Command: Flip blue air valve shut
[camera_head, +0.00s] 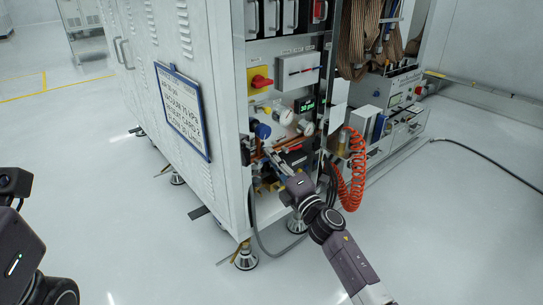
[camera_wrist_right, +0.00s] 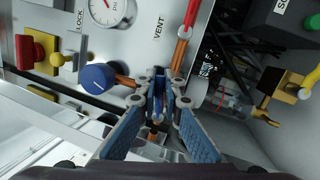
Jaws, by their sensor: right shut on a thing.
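My right gripper (camera_head: 272,153) reaches in from the lower right to the pipework on the front of the white cabinet. In the right wrist view its two fingers (camera_wrist_right: 160,88) are closed around a small dark blue piece on the copper pipe, which appears to be the blue air valve's handle (camera_wrist_right: 158,84). The fingers hide much of it, so its exact angle cannot be told. A round blue knob (camera_wrist_right: 97,78) sits just left of the fingertips; it also shows in the head view (camera_head: 262,130). Of my left arm, only dark parts show at the lower left.
A gauge (camera_wrist_right: 108,8) is near "VENT" lettering. A coiled orange hose (camera_head: 352,180) hangs right of my arm. The floor in front is clear.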

